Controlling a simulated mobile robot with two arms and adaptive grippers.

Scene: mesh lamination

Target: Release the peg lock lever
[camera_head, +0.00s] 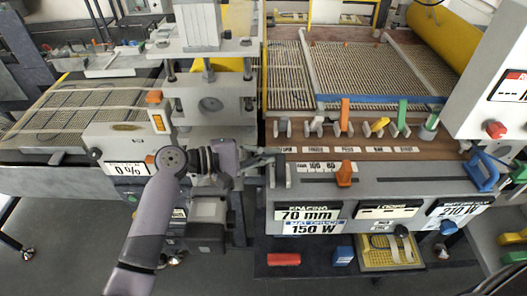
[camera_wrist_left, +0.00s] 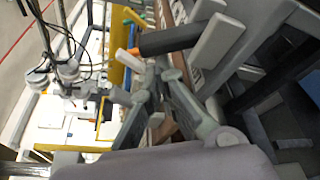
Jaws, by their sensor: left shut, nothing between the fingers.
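My left gripper (camera_head: 262,161) reaches in from the left with its fingers shut and empty. Its tips are at the left end of the machine's front ledge, close to an upright grey lever (camera_head: 273,175). Contact cannot be told. No lever is clearly marked as the peg lock lever. An orange lever (camera_head: 345,173) stands on the ledge to the right of the gripper. A row of pegs with grey, orange, yellow and green handles (camera_head: 404,117) lies behind the ledge. In the left wrist view the grey fingers (camera_wrist_left: 158,80) are close together near a dark bar (camera_wrist_left: 175,39) and a pale paddle (camera_wrist_left: 217,41).
A woven mesh (camera_head: 358,72) lies on the bed behind the pegs. A blue handle (camera_head: 482,171) and a control box with a red knob (camera_head: 495,129) are at the right. A grey press block (camera_head: 207,103) stands behind my left arm. Red and blue blocks (camera_head: 284,259) lie below.

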